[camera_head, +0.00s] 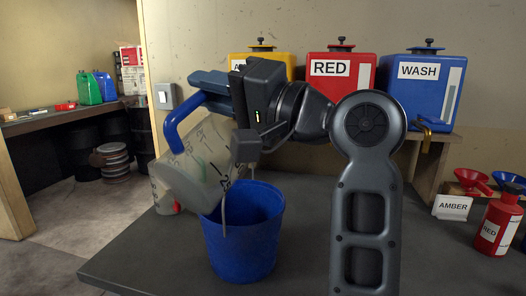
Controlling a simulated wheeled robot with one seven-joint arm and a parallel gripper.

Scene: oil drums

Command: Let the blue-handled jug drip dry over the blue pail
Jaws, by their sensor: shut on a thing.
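The blue-handled jug (205,160) is translucent with dark markings and is strongly tilted at the left rim of the blue pail. Its blue handle (178,122) is at its upper left. My gripper (229,114) is shut on the jug, above the pail; its exact contact is partly hidden. The blue pail (240,245) stands upright on the grey table. A thin pale line runs down over the pail's front; I cannot tell whether it is liquid or wire. The jug's contents and the pail's inside are not clear.
Behind stand a yellow container (285,64), a red container (340,68) and a blue WASH container (420,82) on a shelf. At right are an AMBER sign (452,207), a RED bottle (497,225) and funnels. Table front left of the pail is clear.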

